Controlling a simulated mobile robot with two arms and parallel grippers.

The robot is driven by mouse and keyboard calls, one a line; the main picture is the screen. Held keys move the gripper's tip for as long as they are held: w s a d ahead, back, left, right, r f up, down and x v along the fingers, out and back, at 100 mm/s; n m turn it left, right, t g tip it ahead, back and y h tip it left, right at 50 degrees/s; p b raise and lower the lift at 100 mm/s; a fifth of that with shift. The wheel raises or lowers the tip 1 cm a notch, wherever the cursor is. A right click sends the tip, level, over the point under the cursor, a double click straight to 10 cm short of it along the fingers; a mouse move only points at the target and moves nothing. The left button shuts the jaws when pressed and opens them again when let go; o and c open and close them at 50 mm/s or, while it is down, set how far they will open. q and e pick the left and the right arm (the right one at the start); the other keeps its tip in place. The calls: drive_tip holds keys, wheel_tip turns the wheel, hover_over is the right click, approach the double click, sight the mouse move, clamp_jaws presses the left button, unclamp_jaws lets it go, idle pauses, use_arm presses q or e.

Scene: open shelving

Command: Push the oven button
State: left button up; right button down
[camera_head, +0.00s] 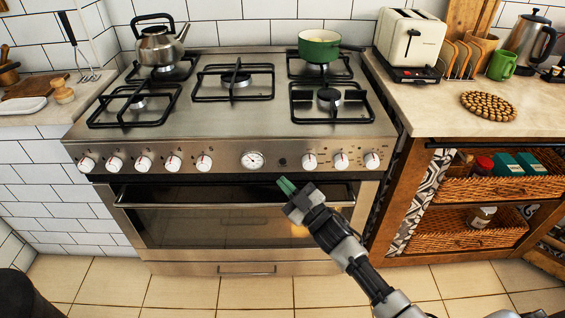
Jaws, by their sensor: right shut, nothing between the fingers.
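The steel oven (225,212) stands in the middle of the camera_head view with its door closed. Its front panel carries a row of white knobs, a round dial (252,160) and a small dark button (283,161) just right of the dial. My right gripper (286,185) comes in from the lower right. Its green fingertips are shut and empty, and in the picture they lie just below the button, in front of the door handle's right part. I cannot tell how far they are from the panel. My left gripper is not in view.
A kettle (159,45) and a green pot (319,46) stand on the rear burners. The tiled floor before the oven is clear.

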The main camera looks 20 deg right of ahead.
sight(283, 162)
idle(0.8)
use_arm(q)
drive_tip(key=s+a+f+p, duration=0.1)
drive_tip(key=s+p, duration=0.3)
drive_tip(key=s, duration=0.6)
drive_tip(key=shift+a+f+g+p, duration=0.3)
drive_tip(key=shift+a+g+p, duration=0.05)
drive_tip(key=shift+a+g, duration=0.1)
use_arm(e)
drive_tip(key=s+n+g, duration=0.2)
drive_tip(key=s+a+n+g+h, duration=0.1)
drive_tip(key=s+n+g, duration=0.1)
drive_tip(key=shift+a+n, duration=0.2)
drive_tip(key=shift+n, duration=0.2)
drive_tip(key=shift+w, duration=0.1)
use_arm(q)
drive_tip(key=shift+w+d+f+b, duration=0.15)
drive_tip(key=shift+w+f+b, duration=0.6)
drive_tip(key=shift+b, duration=0.2)
use_arm(e)
drive_tip(key=w, duration=0.2)
drive_tip(key=w+d, duration=0.1)
drive_tip(key=w, duration=0.2)
drive_tip(key=w+d, duration=0.1)
drive_tip(key=w, duration=0.2)
drive_tip(key=shift+w+d, duration=0.15)
drive_tip(key=shift+d, duration=0.05)
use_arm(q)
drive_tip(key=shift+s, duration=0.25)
